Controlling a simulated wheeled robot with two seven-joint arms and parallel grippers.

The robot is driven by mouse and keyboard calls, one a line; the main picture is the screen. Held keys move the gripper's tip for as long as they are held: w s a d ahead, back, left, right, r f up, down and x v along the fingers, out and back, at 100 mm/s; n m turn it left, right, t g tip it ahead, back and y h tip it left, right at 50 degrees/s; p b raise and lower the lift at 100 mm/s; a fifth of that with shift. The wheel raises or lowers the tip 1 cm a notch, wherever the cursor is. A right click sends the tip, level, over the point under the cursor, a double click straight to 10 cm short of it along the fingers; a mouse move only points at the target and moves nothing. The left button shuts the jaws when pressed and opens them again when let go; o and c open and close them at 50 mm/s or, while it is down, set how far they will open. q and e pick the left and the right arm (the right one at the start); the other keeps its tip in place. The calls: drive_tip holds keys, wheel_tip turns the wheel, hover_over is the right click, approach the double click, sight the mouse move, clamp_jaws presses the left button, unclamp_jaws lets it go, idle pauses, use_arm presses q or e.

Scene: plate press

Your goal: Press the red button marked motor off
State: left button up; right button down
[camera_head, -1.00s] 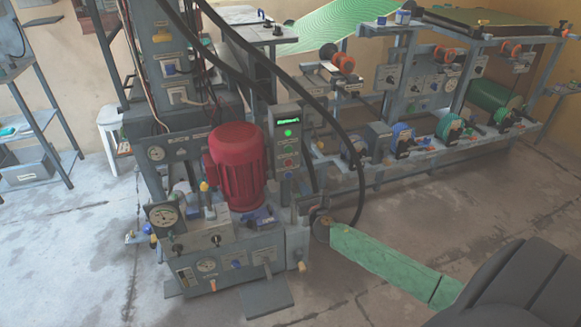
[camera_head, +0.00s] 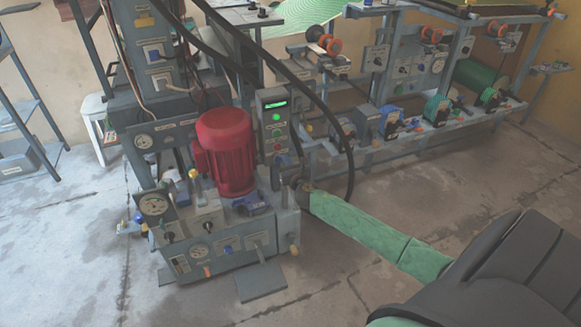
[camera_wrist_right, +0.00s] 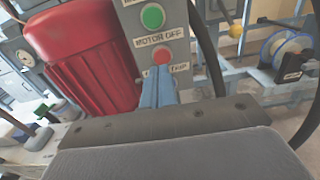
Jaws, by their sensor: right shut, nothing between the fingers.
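The red motor off button (camera_wrist_right: 162,55) is on a grey control panel (camera_wrist_right: 181,22), just under its "MOTOR OFF" label (camera_wrist_right: 160,38). The panel (camera_head: 271,99) also shows in the head view, with the button too small there to read. My right gripper (camera_head: 290,176) is below the panel in the head view. In the right wrist view its shut blue fingers (camera_wrist_right: 157,75) point at the panel. Their tips appear just below the red button and cover part of the label under it. I cannot tell whether they touch. My left gripper is out of view.
A green button (camera_wrist_right: 152,15) sits above the red one. A large red motor (camera_head: 225,152) stands left of the panel, on the press base. A black hose (camera_head: 330,115) arcs on the panel's right. A long bench (camera_head: 375,150) with spools is behind.

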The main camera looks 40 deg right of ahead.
sight(278, 145)
drive_tip(key=x, duration=0.6)
drive_tip(key=shift+w, duration=0.4)
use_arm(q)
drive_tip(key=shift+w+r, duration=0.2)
use_arm(e)
drive_tip(key=shift+w, duration=0.1)
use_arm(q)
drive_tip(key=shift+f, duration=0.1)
